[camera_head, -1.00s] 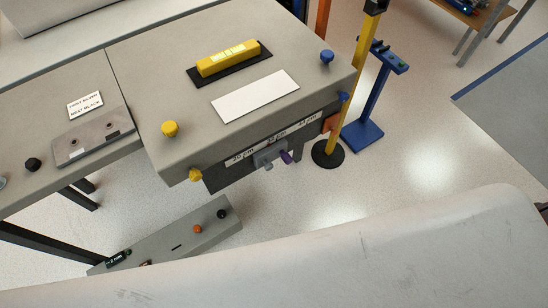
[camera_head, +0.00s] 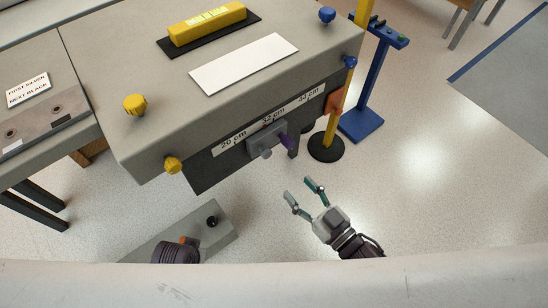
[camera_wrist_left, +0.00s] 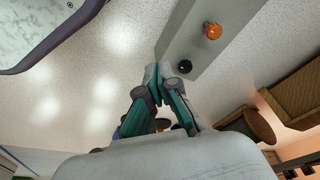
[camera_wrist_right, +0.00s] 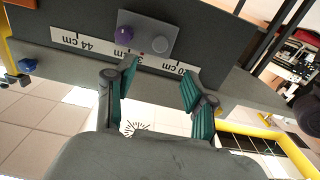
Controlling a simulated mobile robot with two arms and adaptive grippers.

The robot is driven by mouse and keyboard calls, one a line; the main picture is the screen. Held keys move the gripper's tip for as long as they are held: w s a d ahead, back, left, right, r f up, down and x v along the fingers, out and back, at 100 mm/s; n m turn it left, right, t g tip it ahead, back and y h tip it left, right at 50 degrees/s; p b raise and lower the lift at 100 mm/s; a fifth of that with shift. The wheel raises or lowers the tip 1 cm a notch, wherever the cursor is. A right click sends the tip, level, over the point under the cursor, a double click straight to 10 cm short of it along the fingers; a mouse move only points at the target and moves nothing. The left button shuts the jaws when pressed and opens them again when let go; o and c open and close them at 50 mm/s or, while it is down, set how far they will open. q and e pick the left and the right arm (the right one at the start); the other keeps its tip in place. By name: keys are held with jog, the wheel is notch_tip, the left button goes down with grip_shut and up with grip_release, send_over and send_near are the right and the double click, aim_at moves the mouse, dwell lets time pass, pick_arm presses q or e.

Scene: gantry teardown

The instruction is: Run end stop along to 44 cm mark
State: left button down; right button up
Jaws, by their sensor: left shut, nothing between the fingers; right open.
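The end stop (camera_head: 267,140) is a grey block on the scale strip of the table's front face. It sits at about the 32 cm label, with a purple knob (camera_head: 287,142) and a grey knob. The 44 cm mark (camera_head: 309,94) is farther right. In the right wrist view the end stop (camera_wrist_right: 158,42) lies beyond my fingers and partly covers the middle label. My right gripper (camera_head: 298,188) is open and empty, in front of and below the stop, apart from it. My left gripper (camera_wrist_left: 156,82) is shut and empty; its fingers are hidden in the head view.
A yellow knob (camera_head: 173,165) and a blue knob (camera_head: 350,62) stick out at the table's front corners. A yellow post on a black base (camera_head: 326,147) stands at the right corner beside a blue stand (camera_head: 362,124). A low grey bench (camera_head: 221,231) lies below left.

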aim_at(268, 155)
jog(key=b+x, duration=0.1)
jog(key=x, duration=1.1)
jog(key=shift+w+a+r, duration=0.1)
jog(key=shift+w+a, duration=0.1)
jog(key=shift+w, duration=0.15)
jog(key=shift+w+a, duration=0.25)
jog(key=shift+w, duration=0.15)
pick_arm(q)
jog(key=r, duration=0.4)
jog(key=shift+w+r, duration=0.3)
jog(key=shift+r, duration=0.1)
pick_arm(e)
grip_shut()
